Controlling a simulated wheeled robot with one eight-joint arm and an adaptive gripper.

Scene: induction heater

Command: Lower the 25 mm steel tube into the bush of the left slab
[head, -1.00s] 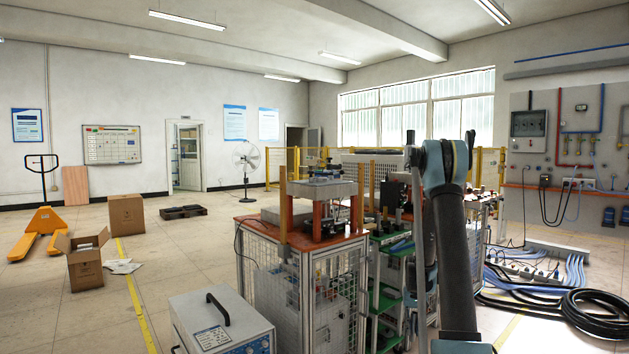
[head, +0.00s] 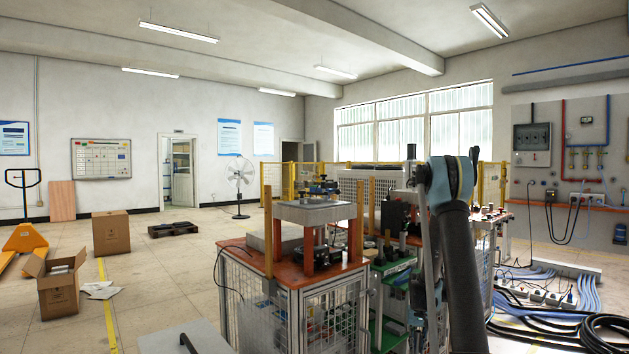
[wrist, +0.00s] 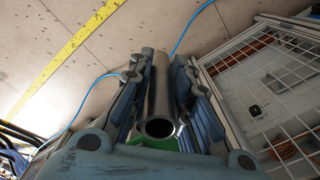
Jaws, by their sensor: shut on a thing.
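The steel tube (wrist: 159,100) is a grey hollow cylinder in the wrist view, with its open near end facing the camera. My gripper (wrist: 160,78) is shut on it, with one blue-grey finger on each side. The tube's far end lies over the floor in that view, beside a wire-mesh frame. In the head view my arm hides the gripper and tube. A thick grey slab (head: 315,213) tops the red-posted stand; I cannot tell whether it is the left slab. No bush can be made out in either view.
A red-topped mesh cabinet (head: 290,273) stands left of my arm. A green-shelved rack (head: 392,290) with dark parts stands close by it. A white case (head: 185,340) is at the bottom edge. Cables (head: 560,325) lie on the floor at right.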

